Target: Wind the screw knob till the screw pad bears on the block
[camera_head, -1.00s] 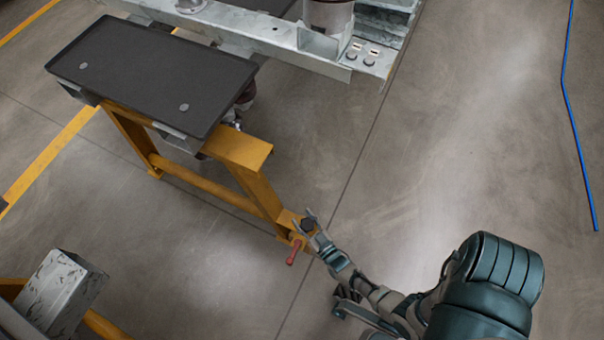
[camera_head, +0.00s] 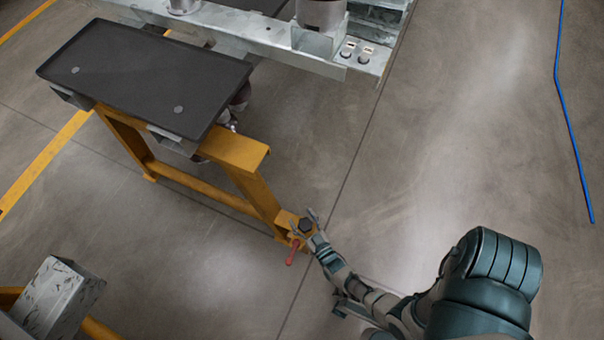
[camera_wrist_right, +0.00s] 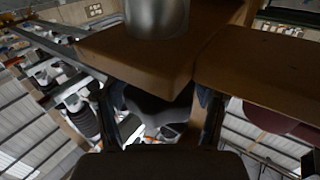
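The dark screw knob (camera_head: 305,225) is at the low right end of the yellow stand (camera_head: 258,190). My right gripper (camera_head: 304,220) reaches it from the lower right, with one finger on either side of the knob. In the right wrist view the dark lobed knob (camera_wrist_right: 160,107) lies between the two fingers, below a brown plate (camera_wrist_right: 140,65). Whether the fingers press on the knob is unclear. A shiny metal cylinder (camera_wrist_right: 157,14) stands above that plate. I cannot clearly make out the screw pad or its contact with the block. My left gripper is out of view.
A red handle (camera_head: 293,252) hangs close beside the knob. A black tray (camera_head: 140,75) tops the yellow stand. A galvanized frame (camera_head: 270,38) runs behind, and a metal block-shaped post (camera_head: 58,295) is at lower left. The floor to the right is clear except for a blue line (camera_head: 570,120).

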